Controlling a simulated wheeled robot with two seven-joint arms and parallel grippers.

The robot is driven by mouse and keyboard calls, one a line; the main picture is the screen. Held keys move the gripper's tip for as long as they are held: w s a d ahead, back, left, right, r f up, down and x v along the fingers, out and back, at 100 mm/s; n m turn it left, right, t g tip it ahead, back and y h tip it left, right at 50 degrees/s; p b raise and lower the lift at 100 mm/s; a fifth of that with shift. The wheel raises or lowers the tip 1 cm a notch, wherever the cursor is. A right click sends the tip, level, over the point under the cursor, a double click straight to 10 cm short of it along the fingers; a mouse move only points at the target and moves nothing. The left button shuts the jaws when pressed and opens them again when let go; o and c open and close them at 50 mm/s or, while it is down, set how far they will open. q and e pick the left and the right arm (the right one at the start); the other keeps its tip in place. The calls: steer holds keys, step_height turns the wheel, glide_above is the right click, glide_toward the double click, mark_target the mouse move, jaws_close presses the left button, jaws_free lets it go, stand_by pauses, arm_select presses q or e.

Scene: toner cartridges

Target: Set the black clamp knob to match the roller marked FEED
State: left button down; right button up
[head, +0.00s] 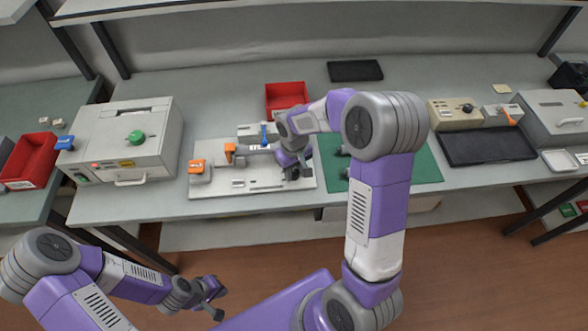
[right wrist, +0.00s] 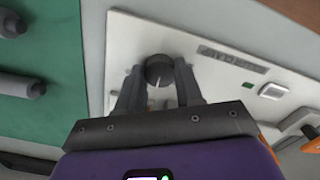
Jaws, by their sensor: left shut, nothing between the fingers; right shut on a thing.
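In the right wrist view a round black knob (right wrist: 160,68) with a white pointer line stands on a white board (right wrist: 125,35). My right gripper (right wrist: 158,82) is shut on the knob, one finger on each side. The pointer line faces down toward my gripper body. A grey label strip with upside-down lettering (right wrist: 232,60) lies beside the knob. In the head view my right gripper (head: 298,172) is over the right part of the board and hides the knob. Dark rollers (right wrist: 22,86) lie on the green mat; no FEED mark is readable. My left gripper (head: 213,298) is shut and empty, in front of the bench.
A white machine with a green knob (head: 136,138) stands left of the board. The green mat (head: 415,165) lies right of it, partly hidden by my arm. A red bin (head: 286,93) and a black tray (head: 355,71) are behind. Beige boxes (head: 455,114) stand right.

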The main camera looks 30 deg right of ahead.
mark_target(294, 173)
stand_by(0.3)
steer(key=o, duration=1)
steer(key=shift+o, duration=0.2)
step_height(294, 173, up, 8)
steer(key=shift+f+p, duration=0.15)
steer(key=shift+p, duration=0.8)
steer(key=shift+f, duration=0.1)
